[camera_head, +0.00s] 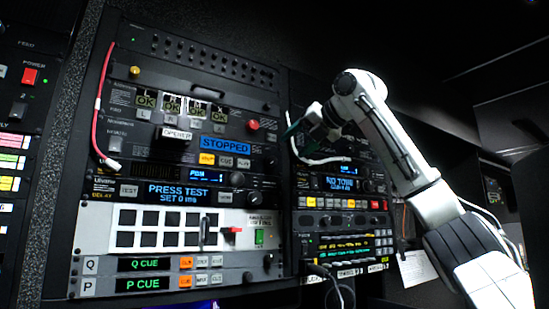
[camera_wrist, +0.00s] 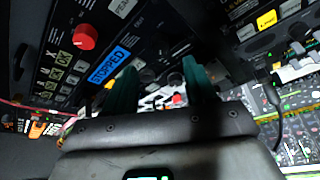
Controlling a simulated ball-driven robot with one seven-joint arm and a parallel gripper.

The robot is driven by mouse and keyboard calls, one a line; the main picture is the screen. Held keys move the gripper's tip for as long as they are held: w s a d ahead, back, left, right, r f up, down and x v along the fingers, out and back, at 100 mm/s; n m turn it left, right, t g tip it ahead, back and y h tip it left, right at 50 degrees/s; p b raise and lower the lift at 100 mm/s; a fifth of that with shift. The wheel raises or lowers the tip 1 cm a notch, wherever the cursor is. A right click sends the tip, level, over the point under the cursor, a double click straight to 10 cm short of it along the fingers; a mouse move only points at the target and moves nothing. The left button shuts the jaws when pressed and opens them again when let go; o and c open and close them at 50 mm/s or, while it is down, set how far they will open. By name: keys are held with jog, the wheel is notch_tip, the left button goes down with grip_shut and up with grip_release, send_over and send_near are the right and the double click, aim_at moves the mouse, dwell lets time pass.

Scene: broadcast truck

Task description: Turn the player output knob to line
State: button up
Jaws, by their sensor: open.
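The player unit shows a blue STOPPED display (camera_head: 226,144), which also shows in the wrist view (camera_wrist: 108,66). A red knob (camera_head: 253,125) sits right of and above the display; it also shows in the wrist view (camera_wrist: 85,37). A dark round knob (camera_head: 271,163) sits lower right of the display. I cannot read a label that tells which is the output knob, nor any line mark. My gripper (camera_head: 291,130) hangs in front of the rack, right of the red knob. In the wrist view its green fingers (camera_wrist: 163,68) are apart, with nothing clearly held between them.
A PRESS TEST unit (camera_head: 178,192) and a black-key panel (camera_head: 165,229) lie below the player. A second rack with a NO TONE display (camera_head: 345,183) stands at right, partly behind my arm. A red cable (camera_head: 98,110) hangs at left.

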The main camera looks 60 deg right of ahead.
aim_at(274, 160)
jog(key=p+x, duration=0.2)
jog(key=x, duration=0.6)
jog(key=shift+w+d+f, duration=0.1)
jog(key=shift+w+d, duration=0.05)
jog(key=shift+w, duration=0.1)
jog(key=shift+c, duration=0.2)
grip_shut()
